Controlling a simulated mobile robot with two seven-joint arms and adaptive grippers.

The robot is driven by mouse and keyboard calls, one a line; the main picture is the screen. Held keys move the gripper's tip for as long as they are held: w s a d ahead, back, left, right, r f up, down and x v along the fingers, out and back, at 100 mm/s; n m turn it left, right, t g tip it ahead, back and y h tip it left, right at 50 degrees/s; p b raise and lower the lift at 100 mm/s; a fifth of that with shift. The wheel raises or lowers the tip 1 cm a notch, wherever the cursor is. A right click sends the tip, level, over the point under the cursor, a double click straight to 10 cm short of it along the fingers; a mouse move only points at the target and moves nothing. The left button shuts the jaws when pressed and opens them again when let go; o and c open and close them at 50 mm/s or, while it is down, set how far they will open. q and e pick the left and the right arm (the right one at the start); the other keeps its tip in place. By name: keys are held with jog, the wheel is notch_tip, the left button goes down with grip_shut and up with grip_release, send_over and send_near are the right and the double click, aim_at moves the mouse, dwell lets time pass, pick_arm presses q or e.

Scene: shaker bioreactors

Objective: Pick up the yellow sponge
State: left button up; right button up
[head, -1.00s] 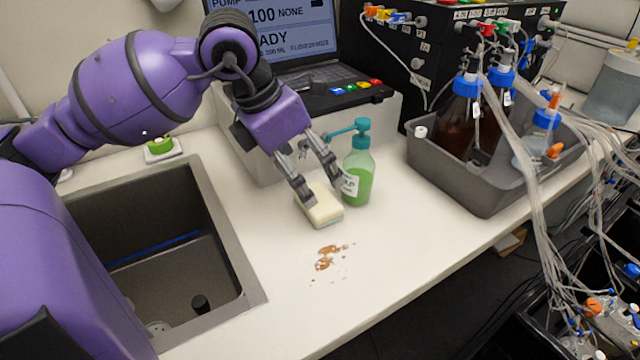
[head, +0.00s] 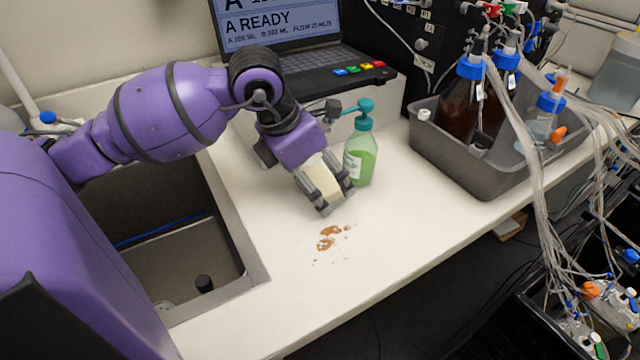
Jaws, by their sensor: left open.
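The pale yellow sponge (head: 322,180) is in the head view, on or just above the white counter at the middle. My left gripper (head: 334,197) reaches down over it with fingers open, one on each side of the sponge. The fingers and palm hide parts of the sponge, and whether they touch it I cannot tell. My right gripper is not in view.
A green soap bottle (head: 360,160) with a teal pump stands close to the right of my gripper. A brown spill (head: 330,238) lies in front. A sink (head: 170,260) is at left, a grey tray (head: 480,180) with bottles at right.

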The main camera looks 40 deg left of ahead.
aim_at(324, 177)
pick_arm(q)
jog(key=c, duration=1)
jog(key=shift+r, duration=0.15)
jog(key=shift+r, duration=0.25)
notch_tip(324, 177, up, 2)
jog(key=shift+r, duration=0.1)
jog(key=s+d+r, duration=0.1)
jog(key=s+r, duration=0.1)
jog(key=r, duration=0.1)
jog(key=s+d+r, duration=0.1)
jog(key=r, duration=0.1)
jog(key=shift+s+d+r, duration=0.2)
jog(key=shift+d+r, duration=0.05)
jog(key=shift+d, duration=0.05)
jog(key=s+d+r+b, duration=0.4)
jog(key=s+d, duration=0.1)
jog(key=s, duration=0.3)
jog(key=shift+d+r+b, duration=0.3)
jog(key=shift+d, duration=0.1)
